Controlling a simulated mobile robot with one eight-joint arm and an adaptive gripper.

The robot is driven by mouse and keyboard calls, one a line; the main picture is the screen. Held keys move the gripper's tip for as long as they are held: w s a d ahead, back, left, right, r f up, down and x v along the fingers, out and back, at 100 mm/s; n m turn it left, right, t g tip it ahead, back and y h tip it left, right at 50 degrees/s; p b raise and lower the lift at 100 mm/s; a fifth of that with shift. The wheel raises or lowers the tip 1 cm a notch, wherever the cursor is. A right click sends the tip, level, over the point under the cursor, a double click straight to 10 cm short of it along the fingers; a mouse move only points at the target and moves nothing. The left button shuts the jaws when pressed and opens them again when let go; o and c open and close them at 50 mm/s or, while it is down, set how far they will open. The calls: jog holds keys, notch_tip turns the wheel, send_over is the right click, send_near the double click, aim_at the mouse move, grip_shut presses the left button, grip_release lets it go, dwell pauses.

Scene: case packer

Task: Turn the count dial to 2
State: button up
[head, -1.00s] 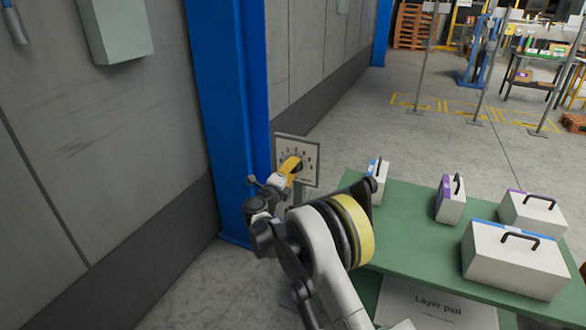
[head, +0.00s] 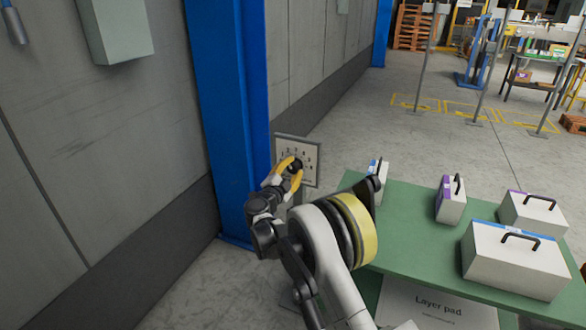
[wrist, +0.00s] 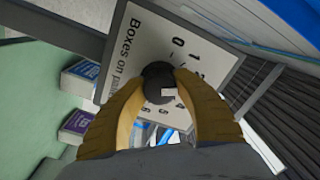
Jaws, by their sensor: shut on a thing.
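The count dial is a black knob (head: 296,167) on a pale panel (head: 311,153) with printed numbers. In the wrist view the knob (wrist: 158,80) sits between the two yellow fingertips of my gripper (wrist: 160,88), which is shut on it. The panel (wrist: 135,60) looks tilted there, with "Boxes on" and the numbers 0, 1 and 2 readable above the knob. A small pale mark shows on the knob, but I cannot tell which number it points to. Some lower numbers are partly hidden by the fingers.
A blue column (head: 222,110) stands just left of the panel. A green table (head: 400,225) to the right carries several white boxes with black handles, one (head: 515,262) near the front. A "Layer pad" sheet (head: 435,305) lies below the table's front edge.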

jog(key=shift+w+d+r+n, duration=0.1)
jog(key=shift+r+n, duration=0.05)
jog(key=shift+n, duration=0.25)
jog(key=o, duration=1)
jog(key=shift+o, duration=1.1)
jog(key=shift+d, duration=0.15)
jog(key=shift+s+a, duration=0.2)
jog(key=shift+a, duration=0.05)
jog(key=v, duration=1.1)
jog(key=shift+s, duration=0.25)
